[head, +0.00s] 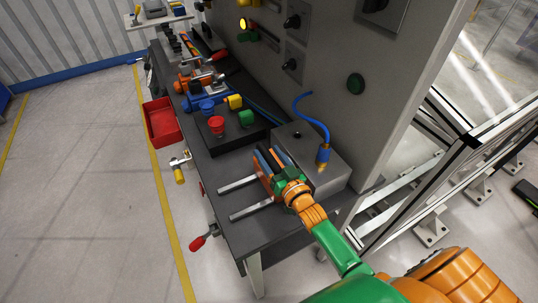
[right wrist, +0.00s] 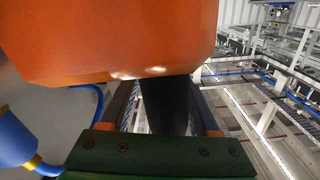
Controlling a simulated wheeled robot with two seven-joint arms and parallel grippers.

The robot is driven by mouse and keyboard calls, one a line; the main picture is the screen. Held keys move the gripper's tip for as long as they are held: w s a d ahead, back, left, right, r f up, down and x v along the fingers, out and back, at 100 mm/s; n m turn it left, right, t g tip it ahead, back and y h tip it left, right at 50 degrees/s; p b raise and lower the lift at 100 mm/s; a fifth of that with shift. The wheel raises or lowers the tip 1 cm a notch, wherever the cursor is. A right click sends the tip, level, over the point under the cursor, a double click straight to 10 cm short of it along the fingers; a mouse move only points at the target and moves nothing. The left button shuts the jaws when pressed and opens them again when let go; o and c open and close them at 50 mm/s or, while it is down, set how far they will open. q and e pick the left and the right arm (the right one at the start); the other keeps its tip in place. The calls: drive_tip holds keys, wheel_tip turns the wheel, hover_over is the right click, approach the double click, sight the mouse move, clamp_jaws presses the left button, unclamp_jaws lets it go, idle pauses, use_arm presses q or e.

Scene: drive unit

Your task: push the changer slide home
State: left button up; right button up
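The changer unit is a grey metal box (head: 325,172) at the right end of the bench, with two bare metal rails (head: 238,184) sticking out to its left. An orange slide block (head: 262,171) sits over the rails, close to the box. My right gripper (head: 271,160) is at this block, its green body against the box side. In the right wrist view, a large orange surface (right wrist: 110,40) fills the top, and a dark upright piece (right wrist: 165,105) stands between narrow parts above my green gripper body. My left gripper is not in view.
A blue cable with a yellow-ended plug (head: 323,152) rises from the box top. Red (head: 216,125) and green (head: 246,118) knobs stand on a black plate behind. A red-handled lever (head: 203,238) juts from the bench front. A grey cabinet (head: 350,60) rises behind.

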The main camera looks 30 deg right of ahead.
sight(275, 167)
drive_tip(key=shift+s, duration=0.1)
drive_tip(key=s, duration=0.7)
drive_tip(key=shift+d, duration=0.1)
